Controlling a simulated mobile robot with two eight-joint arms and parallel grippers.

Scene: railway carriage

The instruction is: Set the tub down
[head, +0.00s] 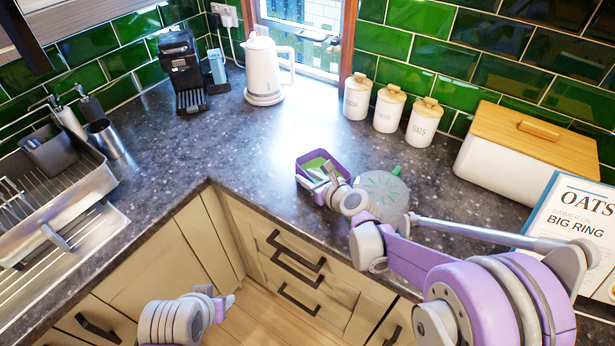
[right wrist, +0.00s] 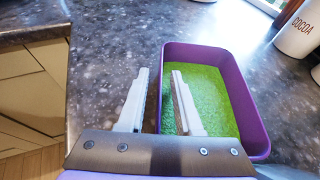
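The tub (head: 317,158) is a small purple rectangular box with bright green inside. It appears to rest on the dark speckled counter, near the inner corner. It also shows in the right wrist view (right wrist: 245,110). My right gripper (head: 325,178) is at its near side. In the right wrist view, the gripper's two fingers (right wrist: 160,70) stand apart, one outside the tub's left wall and one inside, with a visible gap beside the wall. My left gripper (head: 229,301) is low in front of the cabinets, away from the tub; its finger opening is unclear.
A round pale lid-like thing (head: 382,191) with green marks lies right of the tub. White canisters (head: 388,108), a bread bin (head: 527,140) and a kettle (head: 264,72) stand behind. Counter left of the tub is clear.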

